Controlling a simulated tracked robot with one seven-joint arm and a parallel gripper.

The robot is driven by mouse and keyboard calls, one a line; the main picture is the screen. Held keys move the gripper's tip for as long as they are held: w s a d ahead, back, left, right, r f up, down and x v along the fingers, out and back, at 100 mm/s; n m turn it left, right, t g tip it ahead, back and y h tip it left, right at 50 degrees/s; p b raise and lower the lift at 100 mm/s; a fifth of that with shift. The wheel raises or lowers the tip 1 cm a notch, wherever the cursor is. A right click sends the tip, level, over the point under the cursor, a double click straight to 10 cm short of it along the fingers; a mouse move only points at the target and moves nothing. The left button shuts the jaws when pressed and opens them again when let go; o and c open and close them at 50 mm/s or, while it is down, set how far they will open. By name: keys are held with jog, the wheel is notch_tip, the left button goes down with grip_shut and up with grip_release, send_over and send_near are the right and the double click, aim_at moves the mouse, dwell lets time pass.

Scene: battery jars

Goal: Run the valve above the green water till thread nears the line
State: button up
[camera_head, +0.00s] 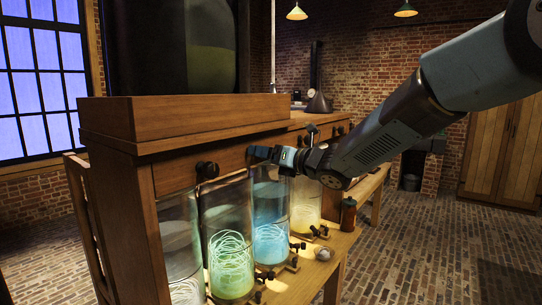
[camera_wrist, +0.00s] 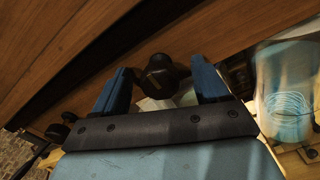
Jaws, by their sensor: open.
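The green-water jar (camera_head: 229,240) stands second from the left on the bench, with pale looped thread in its lower part. A line on it is too small to make out. The dark valve (camera_head: 207,170) above it is clear of my gripper. My gripper (camera_head: 264,153) is open, up at the cabinet front above the blue-water jar (camera_head: 271,220), to the right of the green one. In the wrist view a black valve knob (camera_wrist: 158,72) shows between the spread fingers of my gripper (camera_wrist: 163,80); contact cannot be told.
A clear jar (camera_head: 180,250) stands left of the green one, and a yellowish jar (camera_head: 305,205) right of the blue. Small black taps (camera_head: 264,276) line the bench front. A brown bottle (camera_head: 348,214) stands at the right. The brick floor at right is open.

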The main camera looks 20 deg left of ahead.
jog(key=v, duration=0.5)
dwell(0.4)
jog(key=shift+w+d, duration=0.1)
